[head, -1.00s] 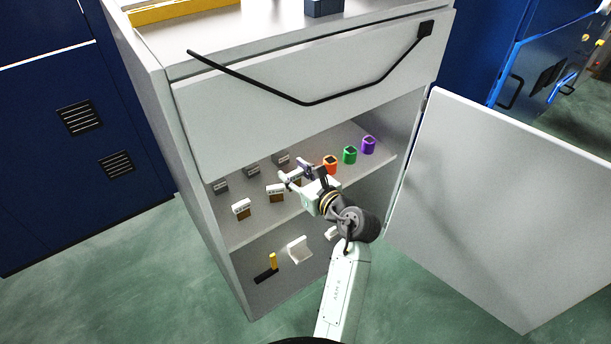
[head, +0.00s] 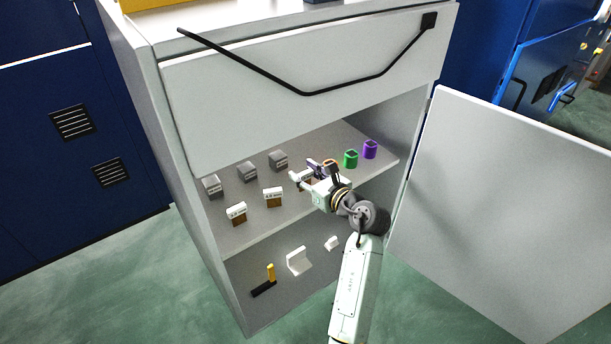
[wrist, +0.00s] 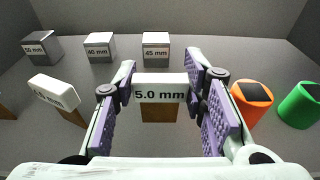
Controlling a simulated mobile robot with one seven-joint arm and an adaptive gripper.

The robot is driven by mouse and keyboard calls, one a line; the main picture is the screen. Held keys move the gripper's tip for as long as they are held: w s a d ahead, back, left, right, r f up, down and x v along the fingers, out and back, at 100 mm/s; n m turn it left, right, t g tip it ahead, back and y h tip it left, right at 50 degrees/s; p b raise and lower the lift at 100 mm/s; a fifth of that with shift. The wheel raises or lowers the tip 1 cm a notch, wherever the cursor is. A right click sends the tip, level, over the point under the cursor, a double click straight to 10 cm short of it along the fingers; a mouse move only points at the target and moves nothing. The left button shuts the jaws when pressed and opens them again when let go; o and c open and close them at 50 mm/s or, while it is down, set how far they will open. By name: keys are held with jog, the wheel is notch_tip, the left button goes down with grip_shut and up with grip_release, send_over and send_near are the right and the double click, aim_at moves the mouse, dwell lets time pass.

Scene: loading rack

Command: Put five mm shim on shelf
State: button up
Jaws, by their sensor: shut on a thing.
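The five mm shim (wrist: 162,95) is a brown block with a white top labelled "5.0 mm", centred in the wrist view. My gripper (wrist: 163,97) has its purple-padded fingers on either side of it, shut on it. In the head view my gripper (head: 307,171) is inside the cabinet, over the upper shelf (head: 245,232), and mostly hides the shim (head: 305,185). I cannot tell whether the shim touches the shelf or hangs just above it.
Left of it are similar shims, one white-topped (wrist: 55,92). Grey labelled blocks (wrist: 156,48) stand behind. Orange (wrist: 251,97), green (wrist: 299,105) and purple (head: 370,149) holders stand at right. An open door (head: 500,210) is at right; a handled drawer (head: 310,90) is above.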

jog(key=shift+f, duration=0.3)
jog(key=o, duration=1.1)
jog(key=shift+o, duration=0.2)
jog(key=shift+r, duration=0.3)
jog(key=shift+s+d+r, duration=0.1)
jog(key=shift+s+d, duration=0.1)
jog(key=shift+d, duration=0.05)
jog(key=p+v, duration=0.2)
jog(key=v, duration=0.9)
jog(key=shift+s, duration=0.15)
